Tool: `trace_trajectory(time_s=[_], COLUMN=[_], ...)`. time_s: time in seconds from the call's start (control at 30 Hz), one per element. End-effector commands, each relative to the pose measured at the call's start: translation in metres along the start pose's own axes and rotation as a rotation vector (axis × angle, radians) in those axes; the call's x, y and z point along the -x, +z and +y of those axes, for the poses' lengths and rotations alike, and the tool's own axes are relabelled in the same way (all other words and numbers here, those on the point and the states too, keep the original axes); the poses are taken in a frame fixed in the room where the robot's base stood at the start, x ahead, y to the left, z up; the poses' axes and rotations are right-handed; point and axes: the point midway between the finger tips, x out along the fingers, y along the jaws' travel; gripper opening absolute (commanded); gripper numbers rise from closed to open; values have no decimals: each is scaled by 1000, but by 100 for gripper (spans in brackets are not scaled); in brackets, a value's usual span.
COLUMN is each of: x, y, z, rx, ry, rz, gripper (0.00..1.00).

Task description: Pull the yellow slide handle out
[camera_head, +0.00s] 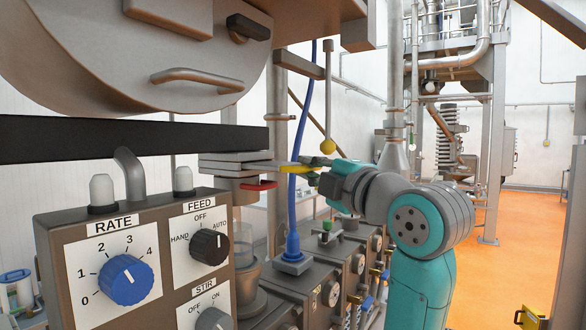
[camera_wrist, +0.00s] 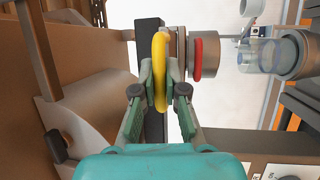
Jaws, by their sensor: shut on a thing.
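The yellow slide handle (camera_wrist: 160,58) is a rounded loop that stands between the fingers of my gripper (camera_wrist: 163,90) in the wrist view. My gripper is shut on it. In the head view the yellow handle (camera_head: 292,168) sticks out to the right of a grey flat slide plate (camera_head: 235,162). My gripper (camera_head: 312,168) meets it from the right, and its fingers hide part of the handle. A red handle (camera_head: 258,185) lies just below the yellow one, and it also shows right of it in the wrist view (camera_wrist: 197,60).
A control box (camera_head: 140,265) with RATE, FEED and STIR knobs stands front left. A blue cable (camera_head: 303,120) hangs close to my gripper. A clear jar (camera_wrist: 262,54) is near the red handle. The orange floor at right is open.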

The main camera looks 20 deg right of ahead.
Motion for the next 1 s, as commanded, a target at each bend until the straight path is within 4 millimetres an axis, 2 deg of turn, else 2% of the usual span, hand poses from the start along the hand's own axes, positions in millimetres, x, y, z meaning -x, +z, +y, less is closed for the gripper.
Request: trace_trajectory(time_s=[0.27,0.3,0.37,0.77,0.87,1.0], x=[3,3,3,7,18,44], y=[1,1,1,1,1,1], z=[-1,-1,-1,0,0,0], rx=[2,2,2,2,1,3], ry=[-3,-3,-3,-2,-1,1], rz=[-3,-3,-3,-2,-2,-4], gripper=[0,21,36,37,37,37])
